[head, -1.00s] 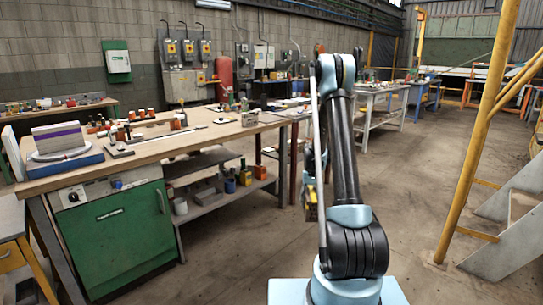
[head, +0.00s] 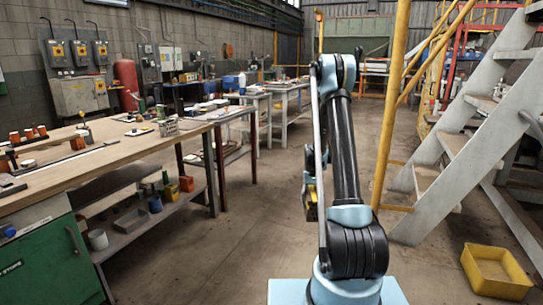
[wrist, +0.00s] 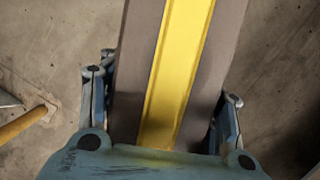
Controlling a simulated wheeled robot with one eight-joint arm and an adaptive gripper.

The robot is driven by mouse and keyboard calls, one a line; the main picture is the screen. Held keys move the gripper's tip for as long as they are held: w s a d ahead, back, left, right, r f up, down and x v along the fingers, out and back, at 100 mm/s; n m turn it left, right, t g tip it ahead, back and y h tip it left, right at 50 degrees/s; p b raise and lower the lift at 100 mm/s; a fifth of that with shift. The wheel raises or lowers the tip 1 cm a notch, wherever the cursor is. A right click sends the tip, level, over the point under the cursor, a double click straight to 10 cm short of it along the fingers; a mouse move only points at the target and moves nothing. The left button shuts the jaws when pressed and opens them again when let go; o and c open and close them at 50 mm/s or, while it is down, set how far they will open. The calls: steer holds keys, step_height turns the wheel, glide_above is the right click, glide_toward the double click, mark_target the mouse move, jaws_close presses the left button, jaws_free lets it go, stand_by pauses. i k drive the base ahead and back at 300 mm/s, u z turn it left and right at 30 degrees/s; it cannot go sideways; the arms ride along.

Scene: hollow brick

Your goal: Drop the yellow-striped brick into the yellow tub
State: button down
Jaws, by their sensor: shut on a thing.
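The yellow-striped brick (wrist: 178,70) fills the middle of the wrist view, grey-brown with a broad yellow stripe along it. My gripper (wrist: 165,105) is shut on it, with a finger on each side. In the head view the brick (head: 312,205) shows only as a small yellowish part to the left of my arm, mostly hidden by the arm. The yellow tub (head: 496,270) stands on the floor at the lower right of the head view. It is shallow and square, looks empty, and is well apart from my gripper.
A grey metal staircase (head: 472,150) and a yellow post (head: 390,110) stand between my arm and the right side. A long workbench (head: 110,160) with a green cabinet (head: 50,265) runs along the left. The floor between bench and stairs is clear.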

mark_target(493, 277)
steer(key=z, duration=2.4)
steer(key=i, duration=1.05)
steer(key=z, duration=0.15)
